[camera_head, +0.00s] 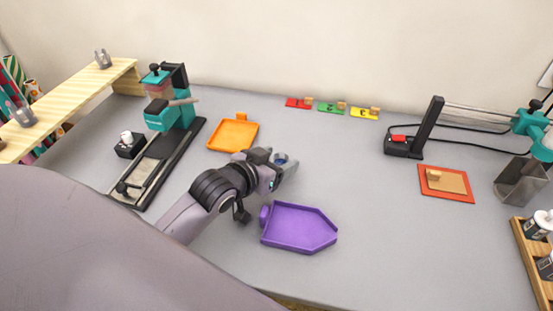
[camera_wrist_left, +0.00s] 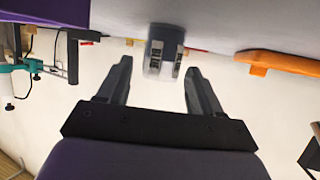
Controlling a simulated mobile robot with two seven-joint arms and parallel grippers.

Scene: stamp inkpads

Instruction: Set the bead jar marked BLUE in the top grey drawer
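A small jar (camera_head: 281,159) with a blue-grey top stands on the grey table, partly hidden by my left gripper. In the left wrist view the jar (camera_wrist_left: 164,52) is clear-sided with a grey end and dark marks that I cannot read. My left gripper (camera_head: 283,170) is low over the table at the jar. Its two fingers (camera_wrist_left: 159,72) are apart, with the jar seen in the gap near their tips; neither finger visibly presses on it. I see no grey drawer in either view. My right gripper is not in view.
A purple tray (camera_head: 299,246) lies just in front of the gripper and an orange tray (camera_head: 232,136) behind it. An orange-red mat (camera_head: 426,190) lies right. The table's middle right is clear.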

